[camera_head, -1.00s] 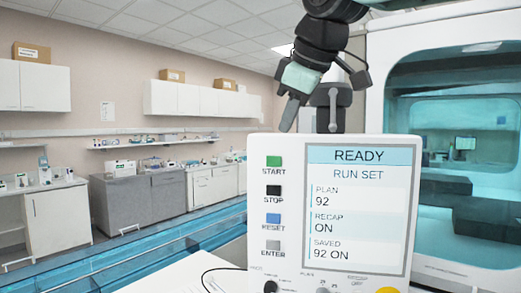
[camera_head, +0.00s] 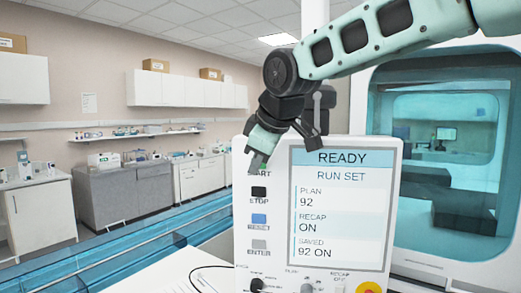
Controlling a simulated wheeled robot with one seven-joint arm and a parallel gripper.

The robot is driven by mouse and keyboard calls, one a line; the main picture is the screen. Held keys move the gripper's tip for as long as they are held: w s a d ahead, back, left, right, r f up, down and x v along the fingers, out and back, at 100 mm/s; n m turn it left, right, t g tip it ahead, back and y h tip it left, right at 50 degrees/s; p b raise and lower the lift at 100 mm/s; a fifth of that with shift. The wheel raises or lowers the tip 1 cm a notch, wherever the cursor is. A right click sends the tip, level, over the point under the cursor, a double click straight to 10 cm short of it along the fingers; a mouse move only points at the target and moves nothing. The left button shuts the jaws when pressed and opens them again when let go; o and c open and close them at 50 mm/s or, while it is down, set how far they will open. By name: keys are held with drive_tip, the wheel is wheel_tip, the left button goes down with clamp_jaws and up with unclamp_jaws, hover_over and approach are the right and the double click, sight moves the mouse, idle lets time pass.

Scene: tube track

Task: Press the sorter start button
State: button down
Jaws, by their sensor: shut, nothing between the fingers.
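The white control panel (camera_head: 241,225) stands upright with its screen (camera_head: 341,211) reading READY, RUN SET, PLAN 92, RECAP ON and SAVED 92 ON. The green START button at the top of the left button column is mostly or wholly hidden behind my fingers; its label is partly visible. My gripper (camera_head: 257,163) is shut and empty, with its tips pointing down in front of the START spot. I cannot tell whether the tips touch the button.
Below START are the black STOP button (camera_head: 259,191), blue RESET button (camera_head: 259,219) and grey ENTER button (camera_head: 259,245). A yellow-based red knob (camera_head: 369,289) is at the lower edge. A glass-fronted machine (camera_head: 440,255) stands behind on the right; a blue track (camera_head: 130,241) runs on the left.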

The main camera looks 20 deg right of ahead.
drive_tip(key=shift+w+d+r+p, duration=0.1)
drive_tip(key=shift+w+d+p, duration=0.35)
drive_tip(key=shift+w, duration=0.3)
drive_tip(key=shift+w+d+r+p, duration=0.1)
drive_tip(key=shift+w+d+p, duration=0.2)
drive_tip(key=shift+w+d, duration=0.35)
drive_tip(key=shift+w+a, duration=0.1)
drive_tip(key=shift+w+d, duration=0.4)
drive_tip(key=shift+w, duration=0.3)
